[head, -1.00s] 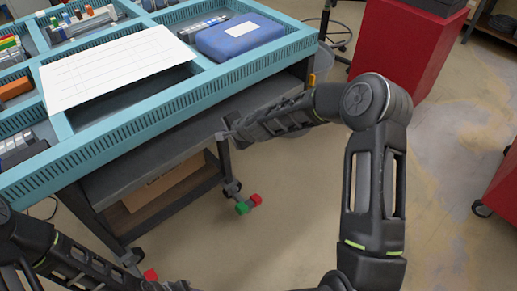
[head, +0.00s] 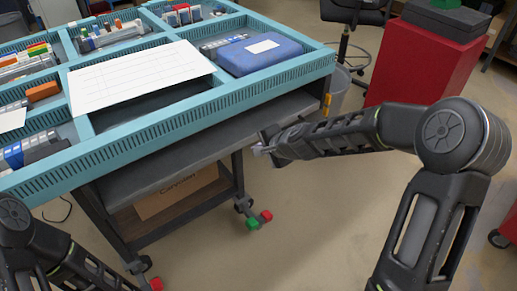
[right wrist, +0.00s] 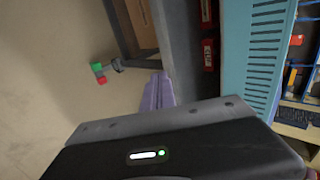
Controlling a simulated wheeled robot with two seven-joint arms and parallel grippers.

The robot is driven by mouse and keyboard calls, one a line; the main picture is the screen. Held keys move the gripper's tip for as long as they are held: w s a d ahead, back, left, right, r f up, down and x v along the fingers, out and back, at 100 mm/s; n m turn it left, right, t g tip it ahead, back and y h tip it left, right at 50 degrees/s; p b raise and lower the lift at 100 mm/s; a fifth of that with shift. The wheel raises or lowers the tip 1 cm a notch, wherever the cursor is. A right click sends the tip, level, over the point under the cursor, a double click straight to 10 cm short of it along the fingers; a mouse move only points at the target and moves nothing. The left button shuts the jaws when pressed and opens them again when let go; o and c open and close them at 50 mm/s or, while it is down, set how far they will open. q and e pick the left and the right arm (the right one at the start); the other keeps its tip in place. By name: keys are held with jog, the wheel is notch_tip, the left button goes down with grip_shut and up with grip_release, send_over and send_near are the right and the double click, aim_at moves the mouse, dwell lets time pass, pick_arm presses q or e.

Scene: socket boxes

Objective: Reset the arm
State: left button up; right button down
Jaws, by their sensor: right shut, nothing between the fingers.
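My right gripper (head: 263,150) is at the end of the right arm, in front of the cart's near edge in the head view. It is shut and holds nothing. In the right wrist view its purple-grey fingertips (right wrist: 158,92) show beside the cart, with open floor to the left. My left arm shows at the lower left of the head view, but its gripper is out of the picture.
The teal divided tray (head: 195,118) on the cart holds a white sheet (head: 140,75), a blue case (head: 258,56) and several small parts. A cardboard box (head: 175,195) sits on the lower shelf. A red cabinet (head: 425,62) stands at the back right. Floor between is clear.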

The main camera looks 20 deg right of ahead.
dwell(0.4)
jog(key=s+a+f+n+g+p, duration=0.2)
jog(key=s+a+f+n, duration=0.15)
jog(key=s+f, duration=0.35)
jog(key=s+a+f+n+g+p, duration=0.1)
jog(key=s+a+f+n+p, duration=0.15)
jog(key=s+f+n, duration=0.35)
jog(key=s+a+f+n+g+p, duration=0.1)
jog(key=s+a+f+g, duration=0.1)
jog(key=s, duration=0.8)
jog(key=s+a+f+n+g+y+p, duration=0.1)
jog(key=s+a+f+n+g+p, duration=0.1)
jog(key=s+a, duration=0.4)
jog(key=s+f+g, duration=0.1)
jog(key=s, duration=0.4)
jog(key=shift+f, duration=0.4)
jog(key=shift+d, duration=0.1)
